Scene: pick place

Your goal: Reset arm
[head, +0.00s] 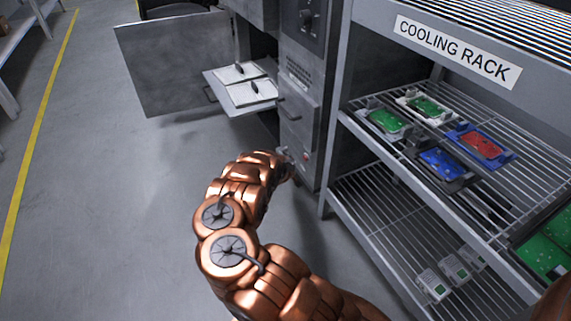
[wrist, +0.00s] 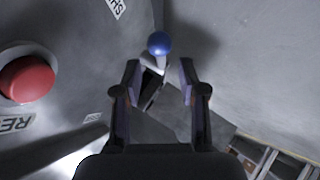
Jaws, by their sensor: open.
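My gripper (wrist: 160,82) is open in the wrist view, with its two dark fingers apart and nothing held between them. A blue ball knob (wrist: 159,43) on a light stem stands just beyond the fingertips, in line with the gap. In the head view my copper-coloured arm bends forward, and its far end is close to the grey machine's front (head: 300,110). The fingers cannot be made out there.
A red button (wrist: 27,79) with a partly visible label is at left in the wrist view. In the head view, the cooling rack (head: 340,118) at right holds several circuit boards. An open door (head: 175,62) and pulled-out tray (head: 214,82) stand behind. Floor at left is clear.

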